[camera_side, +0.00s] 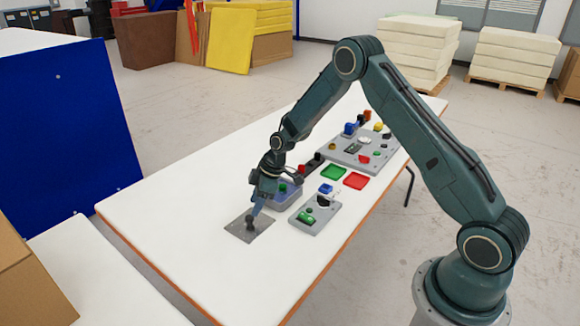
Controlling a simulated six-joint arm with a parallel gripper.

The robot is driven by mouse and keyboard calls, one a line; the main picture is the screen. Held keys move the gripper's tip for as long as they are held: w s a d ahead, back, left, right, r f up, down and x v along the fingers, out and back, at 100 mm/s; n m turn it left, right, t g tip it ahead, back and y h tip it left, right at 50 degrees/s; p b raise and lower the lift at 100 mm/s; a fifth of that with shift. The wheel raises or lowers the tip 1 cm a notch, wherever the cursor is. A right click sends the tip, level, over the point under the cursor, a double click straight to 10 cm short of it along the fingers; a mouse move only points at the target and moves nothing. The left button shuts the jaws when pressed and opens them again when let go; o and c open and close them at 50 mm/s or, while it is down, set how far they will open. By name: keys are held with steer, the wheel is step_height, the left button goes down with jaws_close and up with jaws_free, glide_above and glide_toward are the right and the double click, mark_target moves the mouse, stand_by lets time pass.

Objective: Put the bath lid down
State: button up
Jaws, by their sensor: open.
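A flat grey square plate with a dark upright knob, which looks like the bath lid (239,232), lies on the white table left of the panels. My gripper (256,211) is just above it, pointing down with its fingers close to the knob. The gripper is open. Whether the fingers touch the knob is too small to tell. A blue-grey box (287,199) with a green button stands just right of my gripper, partly hidden by it.
A small grey panel (324,217) with green and blue controls is to the right. The table's left and front areas (190,240) are clear.

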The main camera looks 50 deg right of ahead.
steer(key=v, duration=0.7)
steer(key=shift+s+r, duration=0.1)
stand_by(0.5)
steer(key=s+a+r+m+t+h, duration=0.1)
steer(key=s+a+r+m, duration=0.1)
steer(key=s+r, duration=0.55)
steer(key=s+a+r+m+h, duration=0.1)
steer(key=s+a+r+m, duration=0.3)
steer(key=r, duration=0.7)
steer(key=s+r+m, duration=0.1)
steer(key=s+r, duration=0.1)
steer(key=s, duration=0.9)
steer(key=s+r+m+t+h, duration=0.1)
steer(key=s+r+m, duration=0.1)
steer(key=s, duration=1)
steer(key=shift+r, duration=0.55)
